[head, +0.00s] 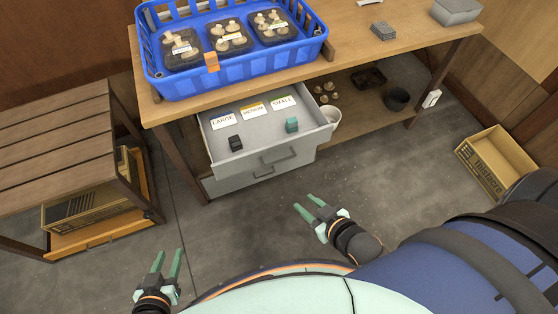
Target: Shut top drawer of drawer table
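The wooden drawer table (345,72) stands at the top of the head view. Its grey top drawer (230,170) is pulled out and open. Inside lie cards reading LARGE, MEDIUM and SMALL, a black block (236,143) and a green block (292,125). The top drawer's dark handle (279,158) is on its front. A lower drawer front (260,174) shows below it. My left gripper (168,263) is open and empty over the floor at the lower left. My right gripper (308,205) is open and empty in front of the drawer, apart from it.
A blue crate (165,88) with mushroom trays sits on the tabletop. A slatted wooden table (55,150) stands at the left. A cardboard box (497,163) lies on the floor at the right. A white bucket (328,122) is beside the drawer. The floor before the drawers is clear.

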